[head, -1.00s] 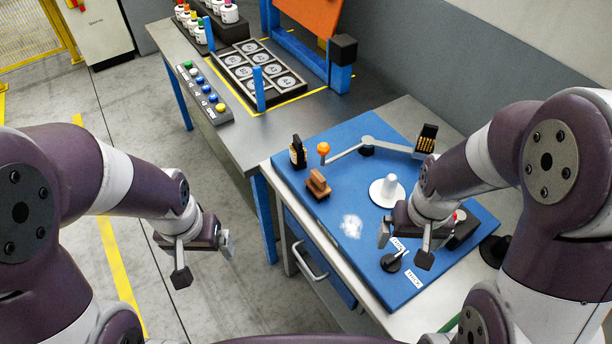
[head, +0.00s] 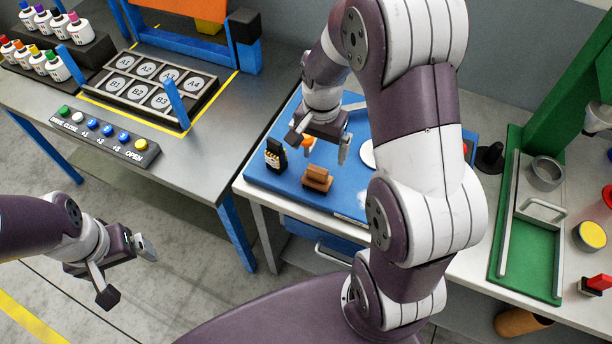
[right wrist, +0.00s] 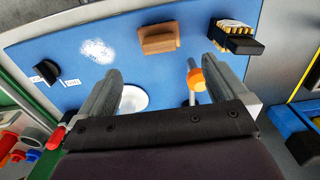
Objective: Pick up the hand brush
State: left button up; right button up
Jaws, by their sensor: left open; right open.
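My right gripper (head: 318,146) is open and empty, above the mat and just beyond the brush in the head view. In the right wrist view the brush lies ahead of the open fingers (right wrist: 163,66), apart from them. My left gripper (head: 128,272) is open and empty over the floor at the left.
An orange knob (right wrist: 195,79) shows between my right fingers in the wrist view. A white patch (right wrist: 98,50) is on the mat. A green tray (head: 535,245) stands at the right.

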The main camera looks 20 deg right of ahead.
aim_at(318, 179)
jog(key=f, duration=0.4)
jog(key=f+p, duration=0.1)
jog(key=f, duration=0.6)
jog(key=shift+s+a+f+p, duration=0.15)
jog(key=shift+s+f+p, duration=0.1)
jog(key=shift+f+p, duration=0.15)
jog(key=shift+w+f, duration=0.15)
jog(key=shift+f, duration=0.1)
jog(key=c, duration=1)
